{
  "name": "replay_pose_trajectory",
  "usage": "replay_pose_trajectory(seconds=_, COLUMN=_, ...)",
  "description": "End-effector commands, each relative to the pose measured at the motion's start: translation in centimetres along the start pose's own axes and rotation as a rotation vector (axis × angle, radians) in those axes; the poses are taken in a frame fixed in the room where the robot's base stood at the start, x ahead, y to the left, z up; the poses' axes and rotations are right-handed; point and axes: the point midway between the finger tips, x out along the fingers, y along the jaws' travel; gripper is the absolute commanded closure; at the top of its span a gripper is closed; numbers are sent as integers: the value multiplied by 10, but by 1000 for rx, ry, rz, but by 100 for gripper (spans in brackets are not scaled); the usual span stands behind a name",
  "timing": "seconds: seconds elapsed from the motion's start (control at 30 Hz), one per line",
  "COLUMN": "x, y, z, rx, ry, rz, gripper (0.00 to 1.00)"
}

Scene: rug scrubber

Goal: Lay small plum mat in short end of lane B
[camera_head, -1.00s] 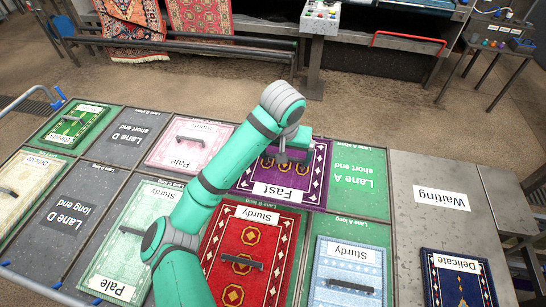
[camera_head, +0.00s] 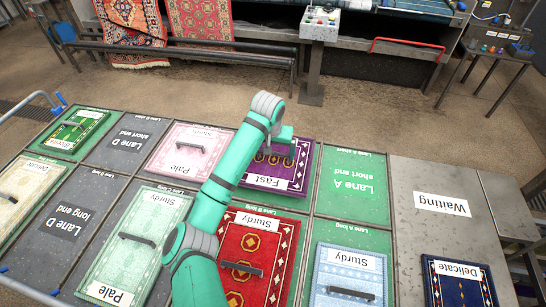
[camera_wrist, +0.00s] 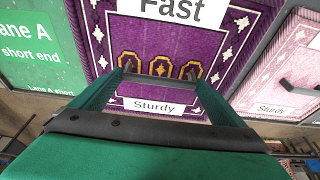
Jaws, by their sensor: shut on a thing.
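The small plum mat (camera_head: 300,168) has white diamonds along its border, gold motifs and the labels "Fast" and "Sturdy". It is over the short end of lane B, between the pale pink mat and the green lane A short end. My gripper (camera_head: 276,148) is shut on the mat's dark handle. The wrist view shows my gripper (camera_wrist: 160,80) with the handle between its fingers, and the plum mat (camera_wrist: 228,48) beyond. My arm hides the mat's left part in the head view. I cannot tell whether the mat touches the table.
The pale pink mat (camera_head: 177,160) lies to the left. The empty lane A short end (camera_head: 350,205) lies to the right. A red mat (camera_head: 240,285) lies just nearer, with a light blue mat (camera_head: 345,295) beside it. A dark blue mat (camera_head: 455,295) is below the "Waiting" label (camera_head: 441,204).

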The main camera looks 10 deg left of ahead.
Motion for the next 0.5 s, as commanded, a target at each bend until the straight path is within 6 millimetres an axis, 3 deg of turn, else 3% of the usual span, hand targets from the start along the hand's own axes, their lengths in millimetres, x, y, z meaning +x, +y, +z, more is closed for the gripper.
replay_pose_trajectory(seconds=0.3, x=33, y=-3, z=6, rx=0, ry=-1, rz=-1, gripper=47)
replay_pose_trajectory(seconds=0.5, x=35, y=-2, z=6, rx=0, ry=0, rz=0, gripper=47)
